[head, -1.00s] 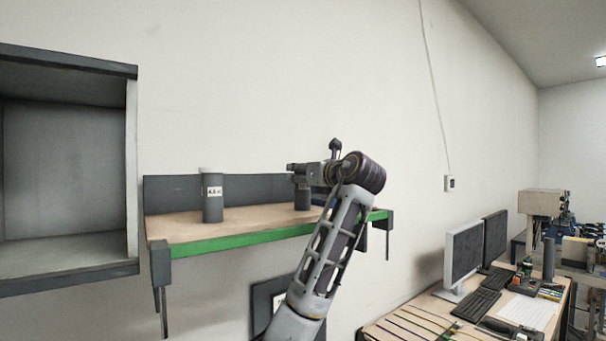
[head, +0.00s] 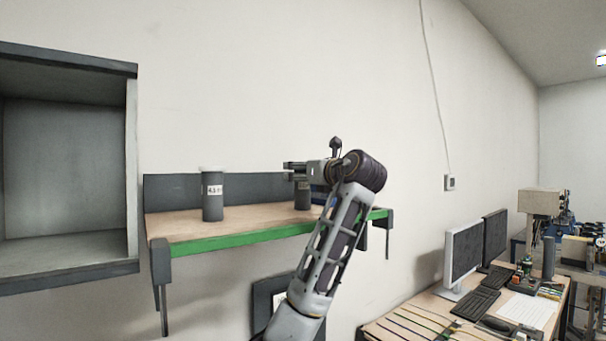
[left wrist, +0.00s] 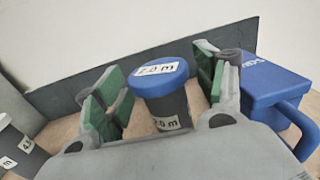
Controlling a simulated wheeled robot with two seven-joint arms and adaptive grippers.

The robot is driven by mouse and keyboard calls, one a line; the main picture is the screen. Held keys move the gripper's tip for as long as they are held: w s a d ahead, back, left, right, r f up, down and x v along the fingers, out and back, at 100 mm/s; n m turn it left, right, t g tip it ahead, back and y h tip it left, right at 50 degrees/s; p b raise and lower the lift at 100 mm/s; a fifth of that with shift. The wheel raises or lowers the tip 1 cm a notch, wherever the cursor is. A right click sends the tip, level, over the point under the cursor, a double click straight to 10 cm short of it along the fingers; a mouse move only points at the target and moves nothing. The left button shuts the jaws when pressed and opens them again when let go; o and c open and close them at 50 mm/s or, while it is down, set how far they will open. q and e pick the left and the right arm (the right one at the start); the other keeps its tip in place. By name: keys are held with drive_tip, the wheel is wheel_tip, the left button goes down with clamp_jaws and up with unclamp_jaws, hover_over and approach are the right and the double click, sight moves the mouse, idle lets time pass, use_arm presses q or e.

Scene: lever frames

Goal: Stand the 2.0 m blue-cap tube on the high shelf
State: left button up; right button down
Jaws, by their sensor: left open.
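The blue-cap tube (left wrist: 163,98) stands upright in the left wrist view, dark with a blue cap and white labels reading 2.0 m. In the head view its dark lower body (head: 302,196) shows on the high shelf (head: 180,226), partly hidden behind my gripper. My left gripper (head: 292,171) is at the tube's top; in the left wrist view its green-padded fingers (left wrist: 158,90) stand open on either side of the tube, with gaps showing. My right gripper is not in view.
A white-capped tube (head: 212,196) with a label stands at the shelf's left. A blue box with a handle (left wrist: 270,85) is just right of the fingers. An empty grey cabinet (head: 68,170) is at the left. A desk with monitors (head: 463,258) is at the right.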

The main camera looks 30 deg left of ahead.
use_arm(q)
drive_tip(key=b+v, duration=0.3)
drive_tip(key=v, duration=0.9)
drive_tip(key=shift+b, duration=0.35)
drive_tip(key=shift+w, duration=0.1)
idle(0.9)
